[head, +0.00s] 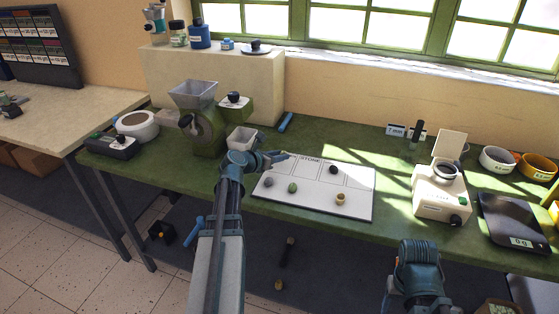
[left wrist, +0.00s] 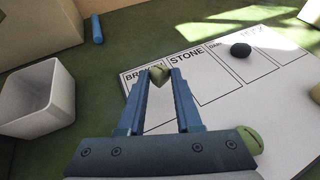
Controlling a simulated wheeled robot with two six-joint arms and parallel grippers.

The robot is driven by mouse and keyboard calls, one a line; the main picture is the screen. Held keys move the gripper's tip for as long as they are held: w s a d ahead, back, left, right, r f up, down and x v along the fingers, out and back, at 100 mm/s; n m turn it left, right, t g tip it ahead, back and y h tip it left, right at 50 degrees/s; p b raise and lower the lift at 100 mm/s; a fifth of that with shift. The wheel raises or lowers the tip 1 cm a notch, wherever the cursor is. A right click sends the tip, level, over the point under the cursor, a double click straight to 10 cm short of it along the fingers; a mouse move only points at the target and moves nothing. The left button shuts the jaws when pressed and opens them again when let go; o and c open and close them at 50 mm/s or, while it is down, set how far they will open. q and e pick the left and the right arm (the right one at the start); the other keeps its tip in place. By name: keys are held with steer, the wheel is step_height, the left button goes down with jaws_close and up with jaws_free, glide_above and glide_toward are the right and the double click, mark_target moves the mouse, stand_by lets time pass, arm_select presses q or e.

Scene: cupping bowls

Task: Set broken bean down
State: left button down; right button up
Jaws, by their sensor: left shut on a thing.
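My left gripper (head: 276,157) is over the top left part of a white sorting board (head: 310,203). In the left wrist view, its two blue fingers (left wrist: 158,82) are shut on a small pale green broken bean (left wrist: 158,72), held at the fingertips in front of the column labelled BROKEN. I cannot tell whether the bean touches the board. The bean is too small to make out in the head view. My right arm shows at the lower right, but its fingertips cannot be made out.
On the board lie a grey piece (head: 268,181), a green bean (head: 292,187), a black bean (head: 333,169) and a tan bean (head: 340,199). A white bin (head: 242,139) and a green grinder (head: 207,130) stand left of the board. A scale (head: 512,220) stands far right.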

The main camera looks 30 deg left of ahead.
mark_target(279, 166)
arm_select(q)
steer(key=shift+w+a+f, duration=0.15)
steer(key=shift+w+a, duration=0.45)
steer(key=shift+w, duration=0.15)
steer(key=shift+s+d+f, duration=0.1)
steer(key=shift+d+f, duration=0.05)
step_height(279, 166, down, 3)
steer(key=b, duration=0.3)
steer(key=shift+f+b, duration=0.2)
steer(key=shift+b, duration=0.2)
steer(key=shift+r, duration=0.15)
steer(key=c, duration=1)
jaws_free()
steer(key=shift+f, duration=0.2)
steer(key=shift+c, duration=0.2)
steer(key=o, duration=0.4)
steer(key=shift+o, duration=0.2)
